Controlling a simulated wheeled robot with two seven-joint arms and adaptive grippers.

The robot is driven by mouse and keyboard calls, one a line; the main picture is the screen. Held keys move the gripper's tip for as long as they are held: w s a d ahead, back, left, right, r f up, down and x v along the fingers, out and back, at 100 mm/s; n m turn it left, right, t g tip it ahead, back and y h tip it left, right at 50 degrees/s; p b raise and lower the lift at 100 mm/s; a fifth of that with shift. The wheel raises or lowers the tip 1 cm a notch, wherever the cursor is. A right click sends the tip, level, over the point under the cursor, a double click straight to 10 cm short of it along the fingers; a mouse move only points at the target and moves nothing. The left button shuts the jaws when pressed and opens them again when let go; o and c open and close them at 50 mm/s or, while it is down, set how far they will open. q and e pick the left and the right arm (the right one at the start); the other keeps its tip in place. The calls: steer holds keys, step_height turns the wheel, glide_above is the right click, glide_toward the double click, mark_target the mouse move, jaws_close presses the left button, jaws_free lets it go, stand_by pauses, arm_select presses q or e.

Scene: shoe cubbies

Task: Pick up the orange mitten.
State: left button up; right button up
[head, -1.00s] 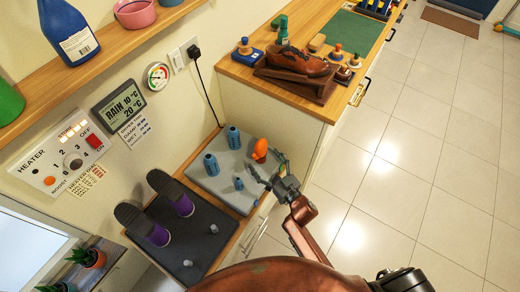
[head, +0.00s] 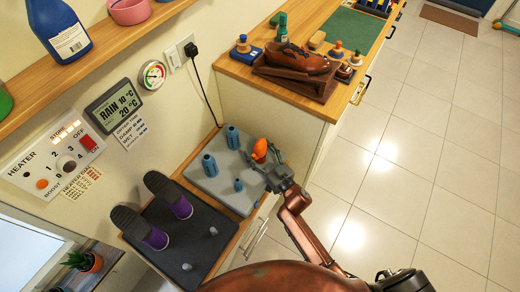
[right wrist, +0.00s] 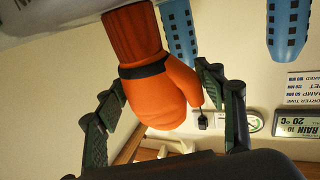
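The orange mitten (head: 260,149) stands upright on a peg of the grey board (head: 210,180), at its far right. In the right wrist view the mitten (right wrist: 160,80) appears upside down, with a ribbed cuff and a dark band. My right gripper (head: 271,168) is at the mitten, on its near right side. In the right wrist view its two fingers (right wrist: 162,80) are spread on either side of the mitten, close to its edges. Whether they touch it is hard to tell. My left gripper is not in view.
The wooden counter (head: 240,72) with a brown shoe (head: 300,58) rises behind. Open floor lies right.

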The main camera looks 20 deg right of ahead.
steer(key=c, duration=0.7)
steer(key=shift+r, duration=0.1)
